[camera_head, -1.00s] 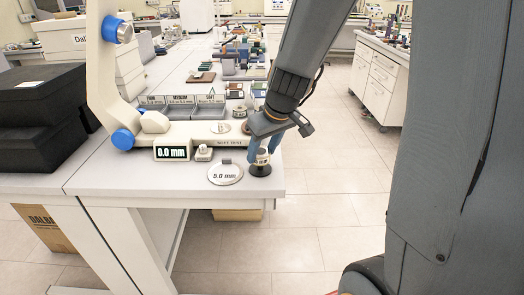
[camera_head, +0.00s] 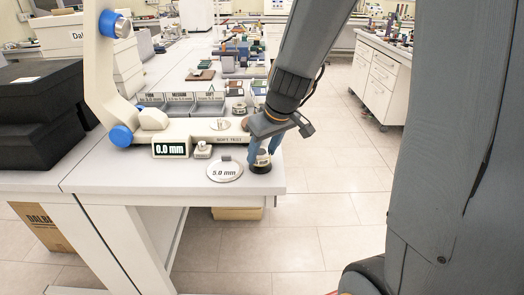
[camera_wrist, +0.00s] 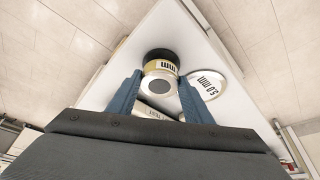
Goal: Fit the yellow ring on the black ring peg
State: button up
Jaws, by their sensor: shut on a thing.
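My gripper (camera_head: 263,150) is over the table's front right corner, its two blue fingers pointing down. It is shut on a small pale ring (camera_head: 262,159) with a yellowish band, which I take for the yellow ring. In the wrist view the ring (camera_wrist: 161,68) sits between the fingertips, its band printed "mm", with a grey round centre. A black round base (camera_head: 260,168), apparently of the black ring peg, is directly below the ring, and it shows just beyond it in the wrist view (camera_wrist: 160,53). Whether the ring touches the base, or surrounds a peg, I cannot tell.
A white round "5.0 mm" disc (camera_head: 225,172) lies just left of the peg. A white tester (camera_head: 190,132) with a 0.0 mm display (camera_head: 171,150) stands behind it. Grey sorting bins (camera_head: 180,106) are farther back. The table (camera_head: 120,171) edge is close on the right.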

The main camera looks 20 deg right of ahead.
jog(key=shift+f+b, duration=1)
jog(key=o, duration=1.2)
jog(key=shift+r, duration=0.1)
jog(key=shift+v, duration=3.9)
